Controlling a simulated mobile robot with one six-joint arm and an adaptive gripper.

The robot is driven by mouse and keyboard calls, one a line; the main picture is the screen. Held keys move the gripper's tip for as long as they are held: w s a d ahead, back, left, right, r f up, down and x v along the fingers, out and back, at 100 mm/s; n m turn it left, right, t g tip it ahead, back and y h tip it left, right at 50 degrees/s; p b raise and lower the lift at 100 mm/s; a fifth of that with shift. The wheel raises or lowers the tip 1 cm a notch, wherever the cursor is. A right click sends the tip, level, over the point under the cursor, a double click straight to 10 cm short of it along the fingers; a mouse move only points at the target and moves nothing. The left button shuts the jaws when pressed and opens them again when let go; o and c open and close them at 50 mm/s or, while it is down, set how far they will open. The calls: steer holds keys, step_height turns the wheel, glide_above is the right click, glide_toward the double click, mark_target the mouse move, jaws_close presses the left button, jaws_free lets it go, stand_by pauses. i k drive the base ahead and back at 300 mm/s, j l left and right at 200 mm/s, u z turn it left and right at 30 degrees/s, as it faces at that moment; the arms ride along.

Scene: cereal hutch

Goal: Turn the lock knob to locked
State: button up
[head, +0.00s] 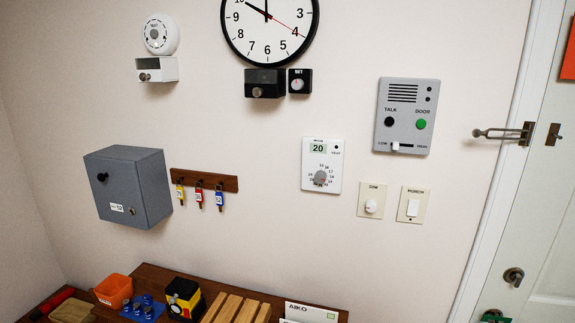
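A grey wall box (148,190) hangs at the left with its door shut. It has a black round knob (102,177) on its upper left and a small metal round piece (131,211) at its lower right, beside a white label. A metal knob (514,276) sits on the white door (545,240) at the far right. No readable "locked" mark shows, so I cannot tell which of these is the lock knob or how it is turned. My gripper is not in view.
A key rack (204,180) with three tagged keys hangs right of the box. A thermostat (322,165), an intercom (406,116), switches and a clock (268,30) are on the wall. A brown shelf (255,295) with an orange bin (114,290) lies below. A latch arm (502,133) sticks out near the door.

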mark_target(516, 279)
steer(key=z, duration=1.9)
